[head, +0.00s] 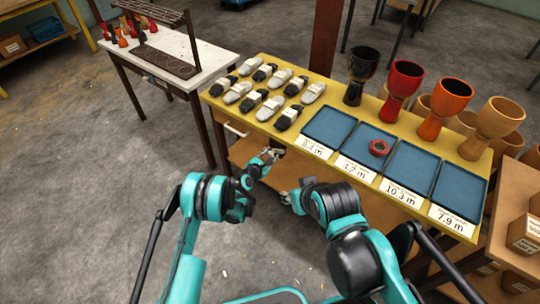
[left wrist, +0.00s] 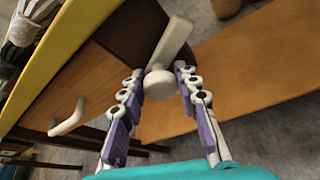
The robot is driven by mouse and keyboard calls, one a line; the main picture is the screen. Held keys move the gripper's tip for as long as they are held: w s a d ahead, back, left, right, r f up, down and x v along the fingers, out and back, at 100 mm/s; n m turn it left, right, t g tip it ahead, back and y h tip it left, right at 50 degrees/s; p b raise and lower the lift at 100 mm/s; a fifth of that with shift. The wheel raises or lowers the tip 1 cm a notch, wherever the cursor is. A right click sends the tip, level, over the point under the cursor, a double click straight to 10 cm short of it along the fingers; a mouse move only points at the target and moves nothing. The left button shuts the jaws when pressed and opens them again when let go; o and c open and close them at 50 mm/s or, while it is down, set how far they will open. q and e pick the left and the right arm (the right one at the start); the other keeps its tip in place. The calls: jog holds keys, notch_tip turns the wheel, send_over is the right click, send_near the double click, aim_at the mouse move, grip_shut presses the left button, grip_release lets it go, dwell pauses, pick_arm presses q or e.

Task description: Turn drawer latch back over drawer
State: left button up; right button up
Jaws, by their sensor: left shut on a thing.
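The drawer latch is a cream bar (left wrist: 175,40) with a round knob (left wrist: 158,83) at its near end, seen in the left wrist view. My left gripper (left wrist: 160,78) has its two fingers on either side of the knob and is shut on it. The bar slants up and right, against a dark brown post. The wooden drawer front (left wrist: 85,85) with a cream handle (left wrist: 68,120) is left of the latch. In the head view my left gripper (head: 271,155) is at the table's front edge and mostly hides the latch. My right gripper (head: 290,197) is lower, apart from the drawer; its jaws are unclear.
The yellow table (head: 262,130) holds several shoe-like items, blue trays (head: 327,127) with labels, a red ring (head: 379,148) and several goblet drums (head: 404,82). A wooden lower shelf (left wrist: 245,70) lies under it. A white table (head: 185,60) stands at left.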

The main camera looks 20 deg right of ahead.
pick_arm(q)
jog(key=m+t, duration=0.2)
jog(key=m, duration=0.2)
jog(key=shift+d+y, duration=0.1)
jog(key=shift+y, duration=0.3)
jog(key=shift+t, duration=0.3)
jog(key=o, duration=1.1)
jog(key=shift+o, duration=0.2)
